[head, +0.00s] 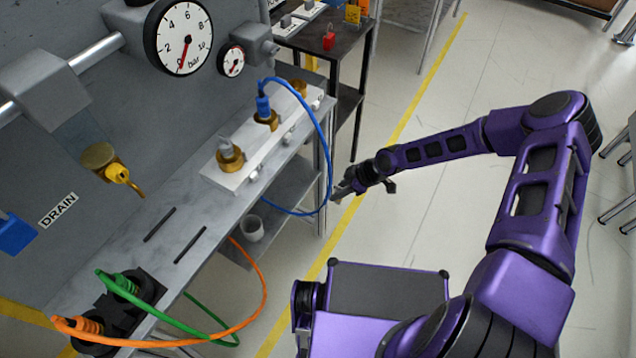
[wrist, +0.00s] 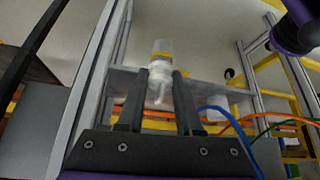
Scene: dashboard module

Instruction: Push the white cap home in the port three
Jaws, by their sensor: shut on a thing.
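My gripper (head: 343,190) is out over the floor, to the right of the bench and clear of it. In the wrist view its two dark fingers (wrist: 158,85) are closed on a white piece, taken as the white cap (wrist: 158,72), which stands up beyond the fingertips and shows a yellowish band. In the head view the cap is too small to make out. A white block on the bench (head: 208,171) carries three brass ports: the near port (head: 232,163) holds a grey plug, the middle port (head: 270,124) a blue plug, the far port (head: 299,87) looks open. No port number is readable.
A blue hose (head: 329,150) loops from the middle port out beside the bench edge, near my gripper. Green (head: 195,308) and orange (head: 262,275) cables hang at the near end. A pale cup (head: 252,229) stands on the lower shelf. A dark table (head: 345,75) stands behind.

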